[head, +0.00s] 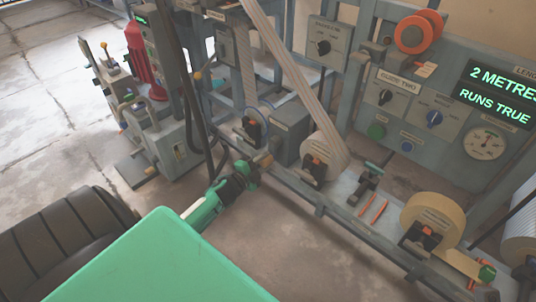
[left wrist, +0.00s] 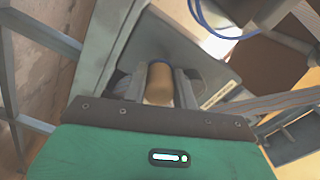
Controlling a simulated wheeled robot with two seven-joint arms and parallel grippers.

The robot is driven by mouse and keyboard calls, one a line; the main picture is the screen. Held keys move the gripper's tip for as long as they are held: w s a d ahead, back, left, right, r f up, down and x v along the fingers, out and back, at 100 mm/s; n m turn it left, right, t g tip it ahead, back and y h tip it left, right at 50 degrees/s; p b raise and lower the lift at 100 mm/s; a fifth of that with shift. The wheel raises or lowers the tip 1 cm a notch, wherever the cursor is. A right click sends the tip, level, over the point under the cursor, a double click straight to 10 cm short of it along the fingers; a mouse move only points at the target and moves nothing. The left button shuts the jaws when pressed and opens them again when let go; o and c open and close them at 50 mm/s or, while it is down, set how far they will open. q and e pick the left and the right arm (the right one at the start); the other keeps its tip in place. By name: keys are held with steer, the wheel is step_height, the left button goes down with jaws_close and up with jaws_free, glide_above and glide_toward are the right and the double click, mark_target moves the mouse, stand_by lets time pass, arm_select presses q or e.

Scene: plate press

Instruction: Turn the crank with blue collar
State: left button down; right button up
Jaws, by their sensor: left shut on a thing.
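My left gripper (head: 254,166) reaches in from the lower left, at the front of the machine's lower rail. It is shut on a tan, rounded crank handle (head: 264,160). In the left wrist view the handle (left wrist: 158,86) sits between the two grey fingers, with a thin bluish rim at its far end. The rest of the crank and most of its collar are hidden by the gripper and the handle. My right gripper is not in view.
A grey box (head: 290,137) and a striped web roll (head: 326,155) stand right of the gripper. Dark hoses (head: 190,90) hang just left of it. A tan tape roll (head: 431,219) sits further right. A lit display (head: 497,96) reads "2 METRES RUNS TRUE". Floor in front is clear.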

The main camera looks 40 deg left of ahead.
arm_select(q)
steer(key=a+r+m+b, duration=0.1)
steer(key=a+r+m, duration=0.1)
steer(key=m, duration=0.8)
steer(key=a+r+m+b, duration=0.1)
steer(key=a+r+m, duration=0.2)
steer(key=m, duration=0.7)
steer(key=shift+w+a+r+b, duration=0.25)
steer(key=shift+r+b, duration=0.15)
steer(key=shift+r, duration=0.9)
steer(key=c, duration=1.1)
jaws_free()
steer(key=shift+s, duration=0.1)
steer(key=s+a+p, duration=0.1)
steer(key=s, duration=1.2)
steer(key=shift+s+p, duration=0.3)
